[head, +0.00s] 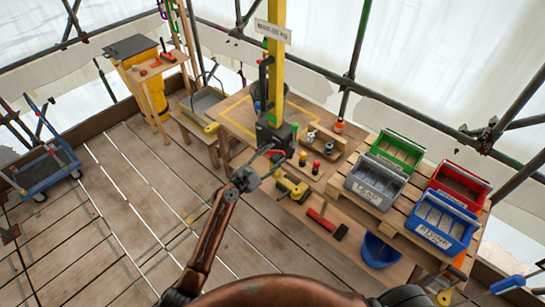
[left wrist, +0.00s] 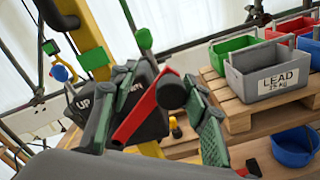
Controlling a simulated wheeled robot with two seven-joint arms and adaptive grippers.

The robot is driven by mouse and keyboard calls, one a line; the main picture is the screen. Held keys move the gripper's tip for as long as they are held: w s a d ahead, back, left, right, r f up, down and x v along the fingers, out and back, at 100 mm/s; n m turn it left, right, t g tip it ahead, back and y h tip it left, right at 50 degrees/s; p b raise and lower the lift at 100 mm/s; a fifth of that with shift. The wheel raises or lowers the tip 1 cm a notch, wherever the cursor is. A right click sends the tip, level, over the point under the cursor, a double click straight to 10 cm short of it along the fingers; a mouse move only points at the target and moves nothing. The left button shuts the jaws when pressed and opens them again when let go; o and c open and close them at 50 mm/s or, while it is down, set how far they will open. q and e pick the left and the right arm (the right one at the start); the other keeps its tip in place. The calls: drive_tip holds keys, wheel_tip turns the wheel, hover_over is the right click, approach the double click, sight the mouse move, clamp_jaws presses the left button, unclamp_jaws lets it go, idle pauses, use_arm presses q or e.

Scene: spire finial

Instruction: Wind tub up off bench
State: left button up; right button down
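A yellow post (head: 275,60) carries a dark winch box (head: 273,135) low down. In the left wrist view the box (left wrist: 150,125) is marked UP, with a second word partly covered. A red crank arm (left wrist: 135,115) with a black knob (left wrist: 172,92) stands in front of it. My left gripper (head: 268,157) is at the winch. Its fingers (left wrist: 160,84) are apart, one on each side of the knob, with a gap visible on the left; contact is not clear. A dark tub (head: 259,96) sits on the bench (head: 237,118), partly behind the post. My right gripper is out of view.
Right of the winch are a yellow drill (head: 292,187), several small bottles and a red-headed tool (head: 327,223). Grey (head: 375,184), green (head: 398,149), red and blue bins stand on a pallet. A blue bucket (head: 380,250) is lower. The plank floor at left is mostly clear.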

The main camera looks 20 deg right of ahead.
use_arm(q)
drive_tip(key=shift+s+a, duration=0.15)
drive_tip(key=shift+a, duration=0.35)
drive_tip(key=v, duration=1.1)
drive_tip(key=shift+f, duration=0.1)
